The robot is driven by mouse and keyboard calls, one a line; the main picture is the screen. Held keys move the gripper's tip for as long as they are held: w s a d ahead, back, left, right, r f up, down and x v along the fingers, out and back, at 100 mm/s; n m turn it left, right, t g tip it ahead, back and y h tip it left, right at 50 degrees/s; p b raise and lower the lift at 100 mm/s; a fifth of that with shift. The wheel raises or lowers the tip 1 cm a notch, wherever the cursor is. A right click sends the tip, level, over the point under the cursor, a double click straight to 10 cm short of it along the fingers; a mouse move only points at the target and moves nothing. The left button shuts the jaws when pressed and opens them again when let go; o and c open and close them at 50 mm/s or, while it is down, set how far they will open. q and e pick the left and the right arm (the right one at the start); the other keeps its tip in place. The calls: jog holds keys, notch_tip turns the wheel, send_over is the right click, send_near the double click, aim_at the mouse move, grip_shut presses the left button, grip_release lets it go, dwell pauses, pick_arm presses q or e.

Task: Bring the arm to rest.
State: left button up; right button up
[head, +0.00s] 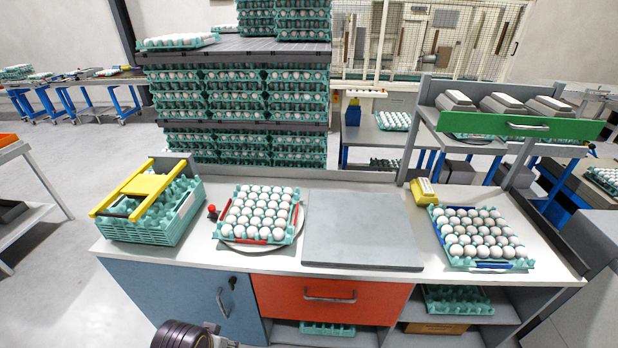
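A black ribbed end of my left arm, with grey metal parts beside it, shows at the bottom edge of the head view. Its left gripper (222,340) is mostly cut off by the frame edge, so whether it is open or shut does not show. It is in front of the blue cabinet door and below the worktop. Nothing is seen held there. My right arm and gripper are not in view.
The white worktop (285,260) carries a teal crate (150,231) with a yellow frame, an egg tray (298,222) on a round plate, a grey slab (362,235) and another egg tray (440,262) at right. A yellow device (424,190) stands behind. The slab is bare.

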pick_arm(q)
jog(key=s+a+f+g+b, duration=0.1)
jog(key=s+f+b, duration=0.1)
jog(key=f, duration=1.6)
jog(key=s+f+b, duration=0.2)
jog(key=f+b, duration=0.1)
jog(key=f, duration=1.5)
jog(key=s+a+f+b, duration=0.2)
jog(key=s+a+f, duration=0.1)
jog(key=s+f, duration=0.7)
jog(key=s+a+f+g+b, duration=0.1)
jog(key=s+a+f+b, duration=0.1)
jog(key=s+f, duration=0.8)
notch_tip(320, 180, down, 3)
jog(key=shift+s+a+f+m, duration=0.1)
jog(key=shift+s+a+m, duration=0.2)
jog(key=shift+s+a, duration=0.1)
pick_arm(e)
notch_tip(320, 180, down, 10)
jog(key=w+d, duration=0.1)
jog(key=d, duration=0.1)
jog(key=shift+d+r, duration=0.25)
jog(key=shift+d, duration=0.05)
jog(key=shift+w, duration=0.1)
